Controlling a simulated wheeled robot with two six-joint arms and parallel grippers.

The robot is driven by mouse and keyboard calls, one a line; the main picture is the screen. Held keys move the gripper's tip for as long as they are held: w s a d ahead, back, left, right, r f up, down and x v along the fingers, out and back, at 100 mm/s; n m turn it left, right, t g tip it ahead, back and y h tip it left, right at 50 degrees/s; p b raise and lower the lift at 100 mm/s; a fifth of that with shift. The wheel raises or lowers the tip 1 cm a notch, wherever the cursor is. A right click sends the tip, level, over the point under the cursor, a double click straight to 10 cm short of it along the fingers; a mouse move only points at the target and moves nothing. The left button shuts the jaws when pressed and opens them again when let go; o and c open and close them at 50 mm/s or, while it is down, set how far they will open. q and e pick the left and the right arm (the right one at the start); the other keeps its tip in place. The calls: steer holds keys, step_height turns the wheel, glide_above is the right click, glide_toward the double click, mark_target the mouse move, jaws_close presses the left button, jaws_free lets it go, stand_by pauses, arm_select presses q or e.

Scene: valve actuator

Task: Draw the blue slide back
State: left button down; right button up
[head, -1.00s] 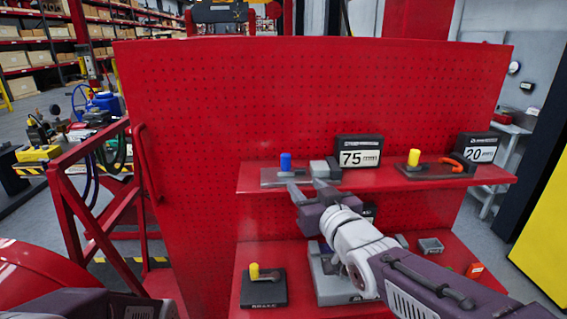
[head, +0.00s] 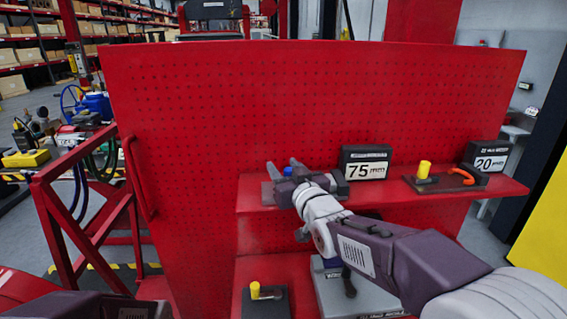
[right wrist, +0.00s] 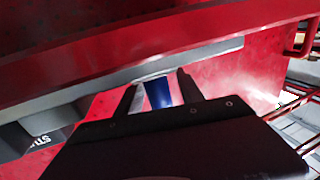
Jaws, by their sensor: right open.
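The blue slide shows as a blue knob (head: 287,171) on the upper red shelf, left of the 75 mm sign (head: 366,163). My right gripper (head: 282,167) is open at the knob, with its fingers on either side of it. The right wrist view shows the blue knob (right wrist: 157,93) between the two open fingertips (right wrist: 156,90). I cannot tell whether either finger touches it. My gripper and forearm hide most of the slide's grey base. My left gripper is not in view.
A yellow knob (head: 424,169) and an orange handle (head: 462,176) sit to the right, before the 20 mm sign (head: 490,156). The upper shelf (head: 400,202) juts from a red pegboard (head: 200,110). The lower shelf holds another yellow knob (head: 255,289) and a grey box (head: 345,290).

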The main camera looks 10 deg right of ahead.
steer(key=shift+s+r, duration=0.15)
steer(key=shift+r, duration=0.05)
steer(key=shift+w+f, duration=0.1)
steer(key=shift+w, duration=0.1)
jaws_close()
stand_by(1.1)
